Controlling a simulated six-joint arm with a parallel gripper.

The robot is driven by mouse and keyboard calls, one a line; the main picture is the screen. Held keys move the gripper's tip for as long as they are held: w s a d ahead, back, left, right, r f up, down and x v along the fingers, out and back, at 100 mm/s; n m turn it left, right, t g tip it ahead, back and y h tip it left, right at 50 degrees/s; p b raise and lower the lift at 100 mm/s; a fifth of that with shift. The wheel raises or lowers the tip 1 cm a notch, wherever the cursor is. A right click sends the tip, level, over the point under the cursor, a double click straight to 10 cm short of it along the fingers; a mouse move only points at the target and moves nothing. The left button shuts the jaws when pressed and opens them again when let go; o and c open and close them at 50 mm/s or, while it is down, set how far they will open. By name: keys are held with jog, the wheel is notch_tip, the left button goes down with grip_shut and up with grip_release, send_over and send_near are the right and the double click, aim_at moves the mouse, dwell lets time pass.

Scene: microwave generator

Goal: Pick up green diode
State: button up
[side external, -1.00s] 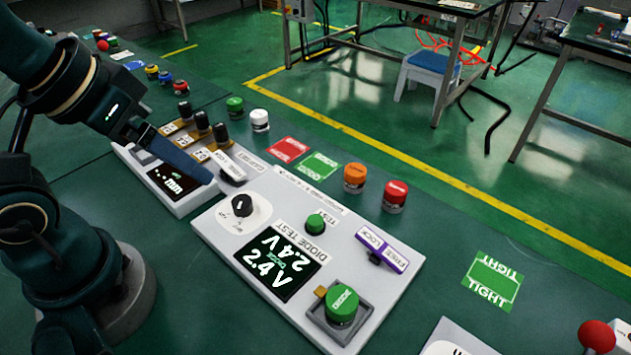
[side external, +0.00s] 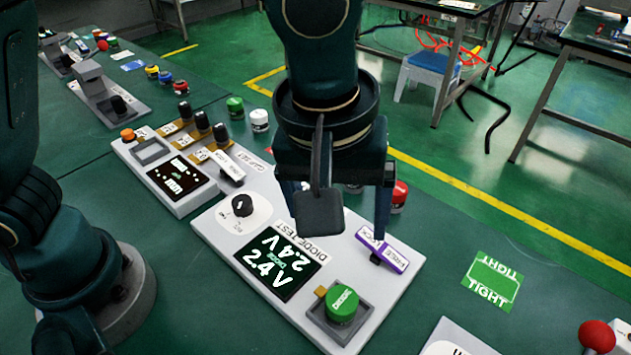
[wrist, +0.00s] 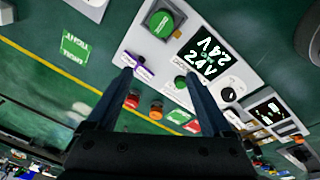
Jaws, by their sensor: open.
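The green diode (side external: 342,304) is a round green cap with white lettering. It sits upright in a grey square socket at the near right end of the white diode test panel (side external: 225,248). In the wrist view the green diode (wrist: 163,20) shows at the top, beyond my fingertips. My gripper (side external: 338,226) is open and empty above the back part of the panel, apart from the diode. Its two fingers (wrist: 160,75) point toward the panel in the wrist view. The small green test button is hidden behind my gripper in the side view but shows in the wrist view (wrist: 180,82).
The panel display (side external: 277,262) reads 2.4V. A purple lock switch (side external: 382,250) stands beside the diode socket. A red cap (side external: 399,195) stands behind the panel. A green TIGHT card (side external: 490,279) lies flat at right, with bare table around it.

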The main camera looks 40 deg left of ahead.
jog(key=m, duration=0.2)
send_over(342, 299)
jog(key=shift+g+y, duration=0.4)
jog(key=f, duration=0.4)
jog(key=shift+s+d+f, duration=0.1)
jog(key=shift+s+d, duration=0.05)
jog(key=shift+s, duration=0.2)
jog(key=shift+f, duration=0.25)
jog(key=shift+w+f, duration=0.15)
jog(key=shift+f, duration=0.95)
jog(key=shift+w+f, duration=0.1)
jog(key=shift+f, duration=1)
grip_shut()
